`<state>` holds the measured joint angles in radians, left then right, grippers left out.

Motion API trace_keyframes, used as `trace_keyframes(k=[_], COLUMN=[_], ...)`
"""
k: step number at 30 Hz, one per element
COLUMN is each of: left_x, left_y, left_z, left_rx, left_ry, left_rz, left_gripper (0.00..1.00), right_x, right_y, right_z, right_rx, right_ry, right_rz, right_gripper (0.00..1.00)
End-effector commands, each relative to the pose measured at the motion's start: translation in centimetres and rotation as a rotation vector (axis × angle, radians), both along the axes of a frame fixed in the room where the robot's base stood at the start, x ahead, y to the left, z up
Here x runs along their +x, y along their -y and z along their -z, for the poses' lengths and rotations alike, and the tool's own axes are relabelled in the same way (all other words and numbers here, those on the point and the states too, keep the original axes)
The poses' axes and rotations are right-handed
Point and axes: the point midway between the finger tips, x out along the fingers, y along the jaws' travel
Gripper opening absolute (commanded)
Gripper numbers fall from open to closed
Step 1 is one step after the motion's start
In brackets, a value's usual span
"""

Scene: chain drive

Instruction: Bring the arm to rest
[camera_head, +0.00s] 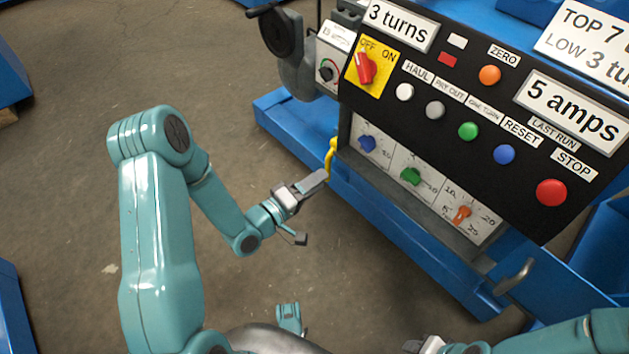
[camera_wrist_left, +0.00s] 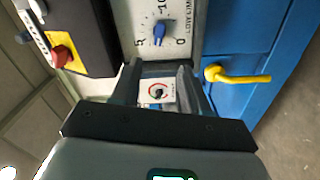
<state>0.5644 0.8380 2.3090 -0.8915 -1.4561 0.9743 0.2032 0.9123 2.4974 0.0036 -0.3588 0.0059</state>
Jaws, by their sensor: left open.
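My left arm (camera_head: 150,230) is teal and reaches from the lower left toward the control panel. My left gripper (camera_head: 312,208) is open, its upper finger close to a yellow handle (camera_head: 332,155) below the panel's left corner. In the left wrist view the fingers of the gripper (camera_wrist_left: 158,80) stand apart, with nothing held. The yellow handle (camera_wrist_left: 235,76) lies to their right, apart from them. My right arm (camera_head: 560,335) comes in at the bottom right. Its gripper (camera_head: 425,346) is mostly cut off by the lower edge, so its jaws are unclear.
The black panel (camera_head: 455,125) carries a red switch on yellow (camera_head: 366,68), several buttons and a red STOP button (camera_head: 551,192). Below are blue (camera_head: 367,143), green (camera_head: 410,176) and orange (camera_head: 462,213) knobs. A blue frame (camera_head: 400,235) borders it. The floor (camera_head: 70,150) at left is open.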

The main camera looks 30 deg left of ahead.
Motion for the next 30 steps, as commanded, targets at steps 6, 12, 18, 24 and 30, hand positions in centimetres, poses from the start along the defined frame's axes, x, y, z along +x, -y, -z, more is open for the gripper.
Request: trace_keyframes(k=[6, 12, 18, 24, 30], left_x=[0.0, 0.3, -0.5, -7.3, -16.1], left_y=[0.0, 1.4, 9.1, 11.1, 10.5], left_z=[0.0, -0.4, 3.1, 12.3, 16.8], left_rx=[0.000, -0.002, 0.085, 0.462, 0.681], left_ry=[0.000, 0.008, -0.191, -0.622, -0.951], left_rz=[0.000, 0.030, 0.129, 0.249, 0.488], left_gripper=[0.45, 0.45, 0.45, 0.45, 0.45], right_x=[0.0, 0.0, 0.0, 0.0, 0.0], right_y=[0.0, 0.0, 0.0, 0.0, 0.0], right_z=[0.0, 0.0, 0.0, 0.0, 0.0], right_rx=[0.000, 0.000, 0.000, 0.000, 0.000], right_ry=[0.000, 0.001, 0.001, 0.001, 0.001], right_rz=[0.000, -0.001, 0.000, -0.001, -0.001], right_gripper=[0.43, 0.43, 0.43, 0.43, 0.43])
